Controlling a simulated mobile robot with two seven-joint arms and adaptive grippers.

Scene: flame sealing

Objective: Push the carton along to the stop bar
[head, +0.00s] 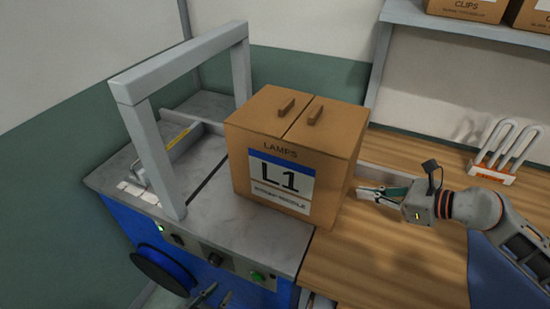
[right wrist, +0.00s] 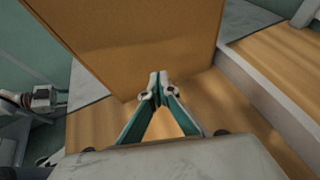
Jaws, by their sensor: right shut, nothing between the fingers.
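The carton (head: 292,155) is a closed brown box labelled LAMPS L1. It stands upright, partly on the grey bed of the blue machine, at the right of the grey arch. The stop bar (head: 177,145) appears to be the grey bar with a yellow mark beyond the arch, left of the carton. My right gripper (head: 363,192) is shut and empty at the carton's right side. In the right wrist view its tips (right wrist: 159,78) point at the carton's face (right wrist: 140,45); I cannot tell whether they touch. My left gripper (head: 217,296) shows only its parted fingertips at the bottom edge.
The arch (head: 160,82) spans the machine bed (head: 209,204); the bed between carton and stop bar looks clear. A low rail (right wrist: 265,95) runs along the wooden table behind the carton. A white looped rack (head: 505,150) stands far right. Boxes sit on the shelf above.

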